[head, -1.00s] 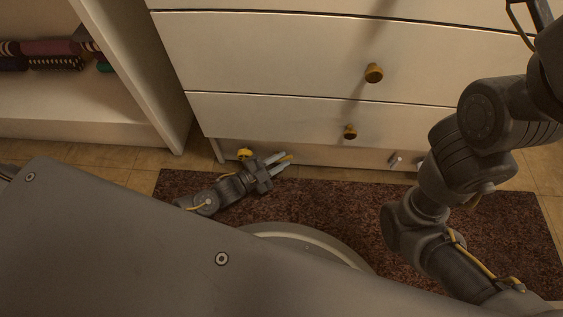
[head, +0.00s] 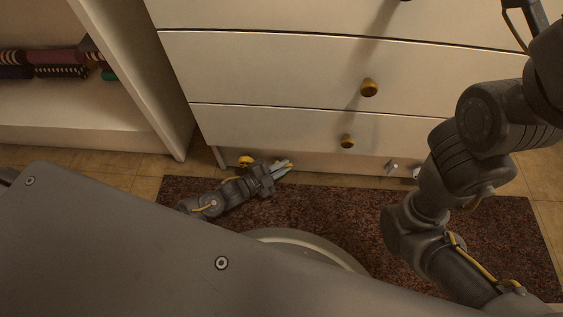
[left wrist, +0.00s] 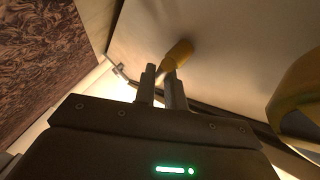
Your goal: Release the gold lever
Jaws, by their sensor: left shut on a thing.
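My left gripper (head: 283,170) is low in front of the drawer unit in the head view, with its fingers pointing right along the bottom panel. The gold lever (left wrist: 178,54) sticks out from the pale panel in the left wrist view. The fingertips (left wrist: 160,75) are shut on its lower end. In the head view only a small gold bit of the lever (head: 290,165) shows at the fingertips.
A round gold fitting (head: 246,161) sits left of my left gripper; it looms at the right in the left wrist view (left wrist: 300,100). A small silver fitting (head: 391,166) is further right. Drawer knobs (head: 369,88) stick out above. A brown rug (head: 330,205) lies below.

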